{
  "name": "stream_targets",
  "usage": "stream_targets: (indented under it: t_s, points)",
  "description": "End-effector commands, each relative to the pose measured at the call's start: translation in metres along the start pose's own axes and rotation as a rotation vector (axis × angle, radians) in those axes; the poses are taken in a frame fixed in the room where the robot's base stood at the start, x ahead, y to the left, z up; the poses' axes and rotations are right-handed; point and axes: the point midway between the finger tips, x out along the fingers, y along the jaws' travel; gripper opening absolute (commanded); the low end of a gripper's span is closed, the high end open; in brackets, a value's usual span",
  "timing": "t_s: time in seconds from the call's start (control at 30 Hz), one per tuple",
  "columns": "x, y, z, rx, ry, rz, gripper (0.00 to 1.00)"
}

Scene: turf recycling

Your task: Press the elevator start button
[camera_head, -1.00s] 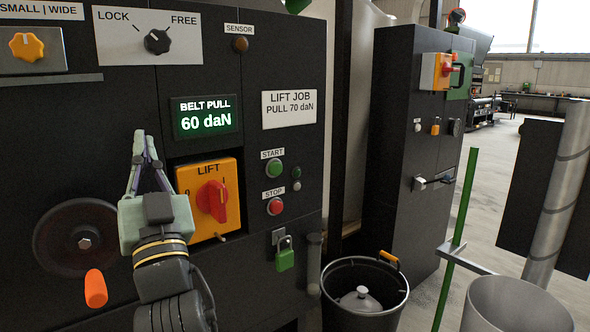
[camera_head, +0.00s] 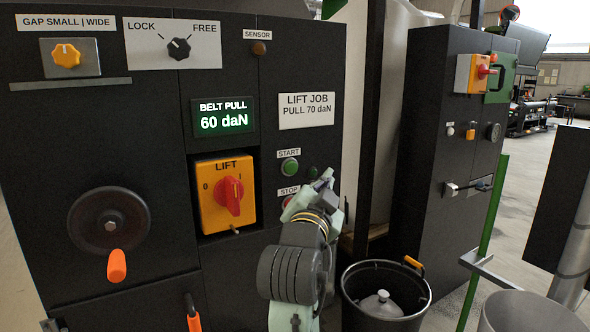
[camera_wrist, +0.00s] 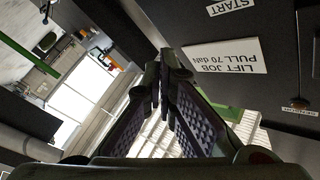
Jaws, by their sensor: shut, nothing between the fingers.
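The green START button (camera_head: 289,167) is on the black panel, under its START label (camera_head: 289,153). The red STOP button (camera_head: 287,202) is below it, partly hidden by my gripper. My gripper (camera_head: 327,176) is shut and empty, to the right of and slightly below the START button; I cannot tell whether it touches the panel. The orange LIFT switch (camera_head: 210,213) with a red knob (camera_head: 229,195) is left of the gripper. In the wrist view the closed fingertips (camera_wrist: 165,72) show, and the START label (camera_wrist: 231,7) appears upside down; the button itself is out of that view.
The display (camera_head: 224,117) reads BELT PULL 60 daN; the LIFT JOB card (camera_head: 306,110) reads PULL 70 daN. A handwheel (camera_head: 109,221) is at left. A black bin (camera_head: 420,318) stands at lower right, with a green post (camera_head: 487,235) beyond it.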

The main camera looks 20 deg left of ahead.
Motion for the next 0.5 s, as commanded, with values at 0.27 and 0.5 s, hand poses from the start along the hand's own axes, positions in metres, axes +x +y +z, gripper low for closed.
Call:
stream_targets:
  t_s: [0.27,0.5]
  points:
    - [0.003,-0.003,0.003,-0.001,-0.001,-0.002,0.00]
    - [0.022,-0.018,0.017,-0.002,-0.001,-0.003,0.00]
